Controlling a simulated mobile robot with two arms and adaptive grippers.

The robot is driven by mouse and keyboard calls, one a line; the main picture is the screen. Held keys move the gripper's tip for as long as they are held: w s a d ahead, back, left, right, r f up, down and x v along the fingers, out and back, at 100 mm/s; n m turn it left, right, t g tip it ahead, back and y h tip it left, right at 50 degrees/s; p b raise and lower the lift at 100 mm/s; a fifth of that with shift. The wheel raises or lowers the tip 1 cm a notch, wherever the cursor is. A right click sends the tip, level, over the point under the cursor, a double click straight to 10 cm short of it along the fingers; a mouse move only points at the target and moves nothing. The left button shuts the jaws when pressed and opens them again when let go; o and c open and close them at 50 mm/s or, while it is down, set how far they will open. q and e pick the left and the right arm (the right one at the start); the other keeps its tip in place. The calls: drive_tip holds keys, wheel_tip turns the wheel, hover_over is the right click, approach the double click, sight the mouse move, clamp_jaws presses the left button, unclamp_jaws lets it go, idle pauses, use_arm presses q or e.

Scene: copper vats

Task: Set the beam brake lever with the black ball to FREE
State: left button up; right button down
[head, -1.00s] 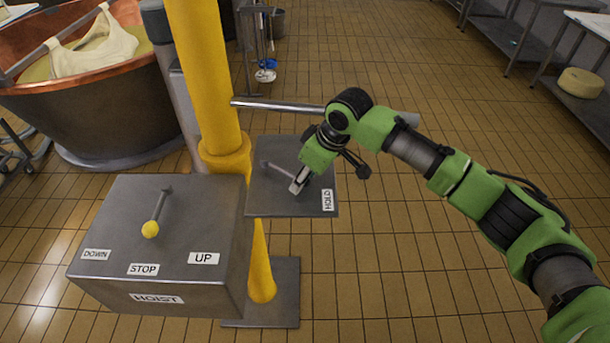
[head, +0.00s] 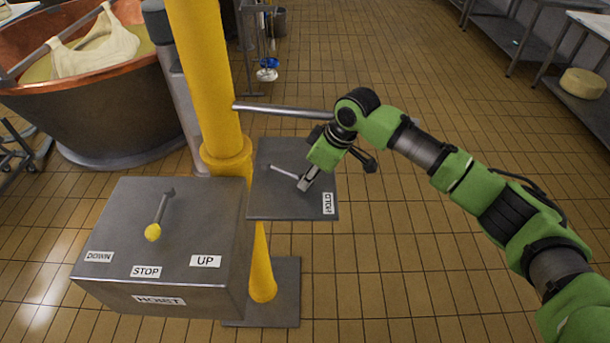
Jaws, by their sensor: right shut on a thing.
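The beam brake lever (head: 284,172) is a thin grey rod on a flat grey plate (head: 265,205) beside the yellow column. It runs from its pivot at the plate's left down to the right. My right gripper (head: 304,187) is shut on the lever's end, and its fingers hide the black ball. A white label (head: 327,203), reading HOLD, is at the plate's right front edge, just right of the fingertips. No FREE label shows; my gripper and arm cover part of the plate's far right. My left gripper is out of view.
A grey hoist box (head: 150,255) with a yellow-ball lever (head: 153,232) stands at front left. The yellow column (head: 208,80) rises behind the plate, with a grey bar (head: 283,109) reaching right from it. A copper vat (head: 110,110) is at back left.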

drive_tip(key=c, duration=1.8)
unclamp_jaws()
drive_tip(key=shift+w, duration=0.1)
drive_tip(key=v, duration=1.2)
drive_tip(key=shift+d, duration=0.15)
drive_tip(key=shift+f, duration=0.15)
